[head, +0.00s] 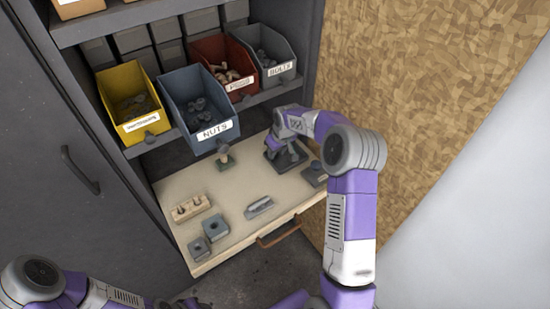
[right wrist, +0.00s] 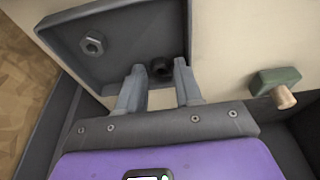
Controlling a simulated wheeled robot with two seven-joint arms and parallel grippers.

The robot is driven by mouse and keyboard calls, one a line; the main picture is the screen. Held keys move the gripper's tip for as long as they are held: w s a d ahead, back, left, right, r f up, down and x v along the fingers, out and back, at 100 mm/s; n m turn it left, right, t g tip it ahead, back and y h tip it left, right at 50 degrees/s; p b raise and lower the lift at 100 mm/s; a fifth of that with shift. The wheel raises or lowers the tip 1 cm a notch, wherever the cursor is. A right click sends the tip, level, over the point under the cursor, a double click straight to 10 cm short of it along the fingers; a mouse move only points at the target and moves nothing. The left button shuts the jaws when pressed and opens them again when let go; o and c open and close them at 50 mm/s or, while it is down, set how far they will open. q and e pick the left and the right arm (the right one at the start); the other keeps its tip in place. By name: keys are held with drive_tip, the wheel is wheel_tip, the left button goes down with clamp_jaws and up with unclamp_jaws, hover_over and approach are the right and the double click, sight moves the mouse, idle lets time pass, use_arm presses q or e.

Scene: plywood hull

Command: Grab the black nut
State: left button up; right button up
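The black nut (right wrist: 162,68) lies near the edge of a dark grey tray (right wrist: 130,38) in the right wrist view. My right gripper (right wrist: 159,70) is open, with one fingertip on either side of the nut and a visible gap on the left. A lighter grey hex nut (right wrist: 93,42) lies in the tray's other corner. In the head view my right gripper (head: 284,152) is low over the tray (head: 270,155) and hides the nut. My left arm shows at the bottom left, but its gripper is not visible.
A stand with a wooden peg (right wrist: 284,97) is beside the tray. The pale drawer board (head: 235,190) also holds a block with pegs (head: 191,208), a metal piece (head: 259,207) and grey blocks (head: 215,227). Labelled bins, including the blue NUTS bin (head: 211,133), stand behind.

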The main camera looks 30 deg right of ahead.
drive_tip(key=shift+w+f, duration=0.15)
drive_tip(key=shift+f, duration=0.2)
drive_tip(key=shift+r, duration=0.1)
clamp_jaws()
